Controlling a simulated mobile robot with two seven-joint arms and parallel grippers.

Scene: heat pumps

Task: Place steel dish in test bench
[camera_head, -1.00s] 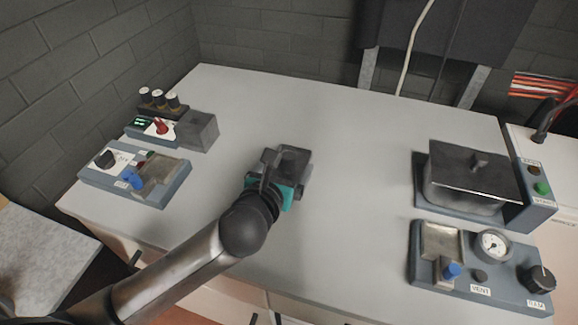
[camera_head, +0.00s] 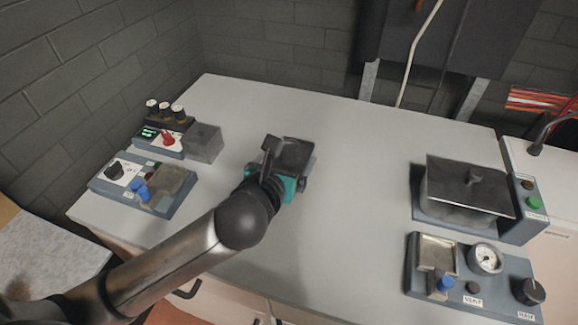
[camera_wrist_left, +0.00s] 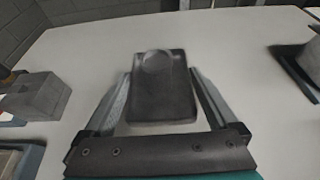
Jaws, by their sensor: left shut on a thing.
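My left gripper (camera_head: 292,165) is over the middle of the worktable. Its fingers, seen in the left wrist view (camera_wrist_left: 165,100), are on either side of a dark grey rectangular piece (camera_wrist_left: 163,85) with a faint round mark near its far end. The same piece shows in the head view (camera_head: 293,152); it may be the steel dish, but I cannot tell for sure. Whether it touches the table is unclear. A blue-grey bench unit (camera_head: 455,290) at the right front carries a square metal recess, a gauge and knobs. Another unit (camera_head: 108,190) with a square metal plate stands at the left.
A lidded grey tank (camera_head: 465,190) with green and brown buttons stands at the right back. A grey block (camera_head: 203,142) and a small red-knobbed panel (camera_head: 168,140) are at the left back. The table (camera_head: 350,200) between the sides is clear.

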